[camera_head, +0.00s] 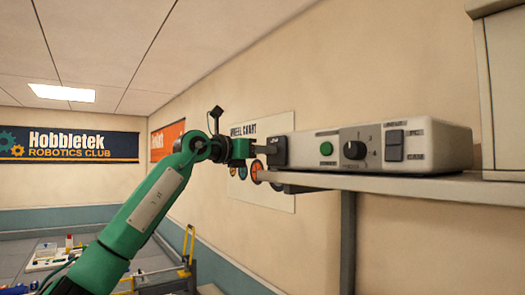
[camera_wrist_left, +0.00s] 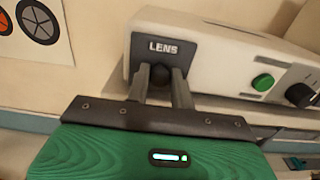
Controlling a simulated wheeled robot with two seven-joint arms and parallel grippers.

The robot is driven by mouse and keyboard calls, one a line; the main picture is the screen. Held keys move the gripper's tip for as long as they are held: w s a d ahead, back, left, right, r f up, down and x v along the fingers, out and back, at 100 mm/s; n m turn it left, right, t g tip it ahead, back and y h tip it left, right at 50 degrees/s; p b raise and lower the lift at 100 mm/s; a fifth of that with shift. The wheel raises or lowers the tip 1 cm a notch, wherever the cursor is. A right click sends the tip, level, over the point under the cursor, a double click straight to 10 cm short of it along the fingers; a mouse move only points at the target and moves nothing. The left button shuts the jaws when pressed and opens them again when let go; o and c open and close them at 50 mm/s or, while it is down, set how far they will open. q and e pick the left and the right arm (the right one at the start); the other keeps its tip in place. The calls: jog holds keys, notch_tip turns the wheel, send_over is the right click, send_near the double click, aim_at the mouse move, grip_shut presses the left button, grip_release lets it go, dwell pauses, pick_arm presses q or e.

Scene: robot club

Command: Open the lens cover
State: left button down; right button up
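The lens cover (camera_head: 277,152) is a dark plate on the left end of a white device (camera_head: 370,147). In the left wrist view the cover (camera_wrist_left: 163,47) carries the word LENS and a round dark knob (camera_wrist_left: 160,75) at its lower edge. The cover lies flat against the device's front. My left gripper (camera_head: 258,150) reaches the cover from the left. In the wrist view its two fingers (camera_wrist_left: 160,84) stand on either side of the knob; I cannot tell whether they press on it. My right gripper is not in view.
The device stands on a wall shelf (camera_head: 400,186) and has a green button (camera_head: 326,148), a dial (camera_head: 354,150) and a dark rocker switch (camera_head: 394,145). A grey cabinet (camera_head: 505,90) is at the right. A wheel chart (camera_head: 275,196) hangs on the wall behind the gripper.

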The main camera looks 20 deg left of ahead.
pick_arm(q)
jog(key=s+d+b, duration=0.1)
jog(key=d, duration=0.1)
jog(key=s+d+b, duration=0.3)
jog(key=b, duration=0.1)
jog(key=shift+s+d+f, duration=0.1)
jog(key=shift+s+d, duration=0.2)
jog(key=shift+d, duration=0.1)
jog(key=shift+s+d, duration=0.2)
jog(key=shift+d, duration=0.1)
jog(key=shift+a, duration=0.1)
jog(key=c, duration=1.2)
grip_release()
jog(key=shift+c, duration=0.2)
